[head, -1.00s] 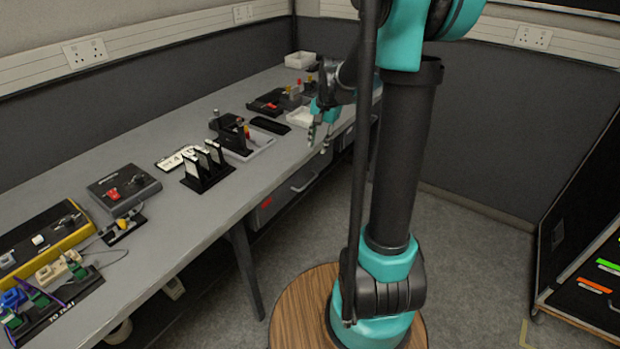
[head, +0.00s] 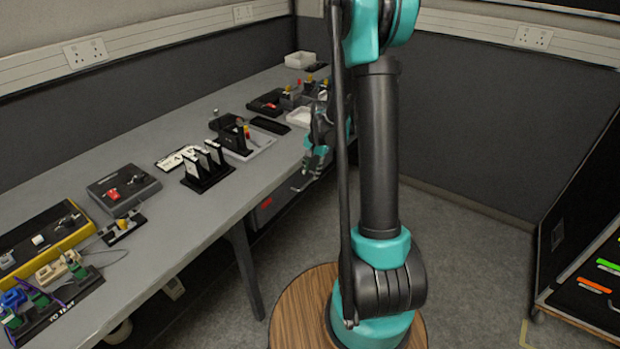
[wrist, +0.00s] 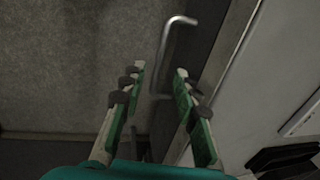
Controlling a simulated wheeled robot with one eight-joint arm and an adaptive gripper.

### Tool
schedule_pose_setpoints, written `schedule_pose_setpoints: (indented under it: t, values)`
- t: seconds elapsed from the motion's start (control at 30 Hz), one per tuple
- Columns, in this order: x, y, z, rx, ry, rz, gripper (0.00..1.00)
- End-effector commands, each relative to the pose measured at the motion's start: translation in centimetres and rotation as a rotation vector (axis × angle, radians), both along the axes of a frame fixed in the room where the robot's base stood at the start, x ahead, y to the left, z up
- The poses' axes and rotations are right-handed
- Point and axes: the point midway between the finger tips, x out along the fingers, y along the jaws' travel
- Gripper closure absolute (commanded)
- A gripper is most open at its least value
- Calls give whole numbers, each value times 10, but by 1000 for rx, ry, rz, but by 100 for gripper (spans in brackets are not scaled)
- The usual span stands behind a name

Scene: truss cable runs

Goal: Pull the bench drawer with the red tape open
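The bench drawer (head: 258,217) with the red tape (head: 266,202) is under the front edge of the bench, its front partly hidden by my arm. Its grey bar handle (head: 297,188) sticks out beside my gripper (head: 313,172). In the wrist view, the handle (wrist: 170,50) shows between and beyond the two green fingertips of my gripper (wrist: 160,70). The gripper is open and empty. I cannot tell whether a finger touches the handle. The drawer looks closed.
The grey bench top (head: 160,222) carries several devices, including a black holder (head: 205,167) and a white tray (head: 258,146) near its front edge. A bench leg (head: 244,268) stands left of the drawer. The floor (head: 460,250) on the right is clear.

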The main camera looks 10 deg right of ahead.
Motion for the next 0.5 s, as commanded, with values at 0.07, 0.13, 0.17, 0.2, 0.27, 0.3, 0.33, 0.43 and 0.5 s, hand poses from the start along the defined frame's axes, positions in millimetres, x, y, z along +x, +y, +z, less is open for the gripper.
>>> schedule_pose_setpoints:
  t: [0.07, 0.13, 0.17, 0.2, 0.27, 0.3, 0.33, 0.43, 0.5]
  values:
    - [2, 2, -12, 0, 0, 1, 69]
    - [3, 3, -20, 0, 0, 0, 69]
    - [3, 3, -23, 0, 0, 0, 69]
    - [4, 3, -26, 0, 0, 0, 69]
    - [4, 4, -30, 0, 0, 0, 69]
    - [4, 4, -32, 0, 0, 0, 69]
    - [4, 4, -34, 0, 0, 0, 69]
    - [4, 5, -36, 0, 0, -1, 69]
    - [5, 5, -37, 0, 0, -1, 69]
